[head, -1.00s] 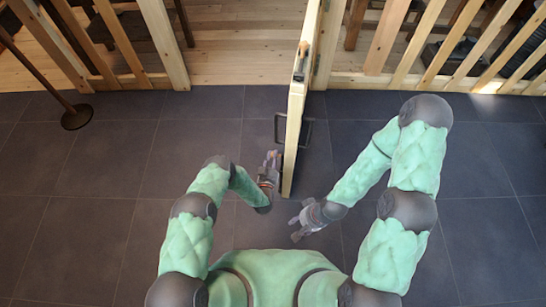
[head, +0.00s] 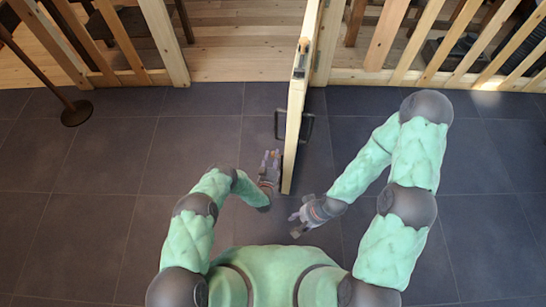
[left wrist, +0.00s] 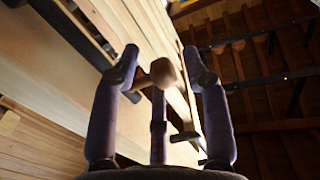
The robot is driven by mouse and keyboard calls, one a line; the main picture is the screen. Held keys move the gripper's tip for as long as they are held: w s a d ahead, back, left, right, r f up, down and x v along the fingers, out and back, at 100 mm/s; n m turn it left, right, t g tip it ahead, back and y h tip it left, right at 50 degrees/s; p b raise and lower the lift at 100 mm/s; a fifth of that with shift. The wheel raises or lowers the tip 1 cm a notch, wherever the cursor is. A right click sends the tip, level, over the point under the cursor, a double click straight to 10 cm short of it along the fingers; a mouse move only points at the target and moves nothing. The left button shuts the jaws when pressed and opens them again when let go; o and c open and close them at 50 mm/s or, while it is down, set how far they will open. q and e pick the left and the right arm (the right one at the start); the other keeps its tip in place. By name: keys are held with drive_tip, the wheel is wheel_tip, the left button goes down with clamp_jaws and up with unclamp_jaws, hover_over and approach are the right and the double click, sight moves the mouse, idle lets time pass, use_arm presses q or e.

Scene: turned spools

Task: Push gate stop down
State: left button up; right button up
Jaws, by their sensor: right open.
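The wooden gate (head: 296,120) stands swung out, its free end close in front of me. My left gripper (head: 271,158) is just left of that end, fingers spread and pointing along the gate. The gate's lower part is hidden in the head view. My right gripper (head: 294,224) is open and empty, to the right of the gate end and nearer my body.
A dark pull handle (head: 307,128) sticks out from the gate. A wooden latch piece (head: 303,48) is at its far top. Slatted fences (head: 430,80) stand on both sides of the opening. A dark post base (head: 77,113) is at left.

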use_arm(q)
drive_tip(key=s+a, duration=0.2)
drive_tip(key=s, duration=0.9)
drive_tip(key=shift+s, duration=0.4)
drive_tip(key=shift+a, duration=0.1)
drive_tip(key=a+r+n+g+p, duration=0.1)
drive_tip(key=a+r+g+p, duration=0.35)
drive_tip(key=g, duration=0.35)
drive_tip(key=s+a+r+n+g+p, duration=0.1)
drive_tip(key=s+r+g, duration=0.3)
drive_tip(key=s+r, duration=0.3)
drive_tip(key=s+a+r+n+g+p, duration=0.2)
drive_tip(key=s+r+g, duration=0.3)
drive_tip(key=s, duration=0.9)
wheel_tip(320, 180, up, 3)
drive_tip(key=shift+f+n+h, duration=0.1)
drive_tip(key=shift+n+h, duration=0.2)
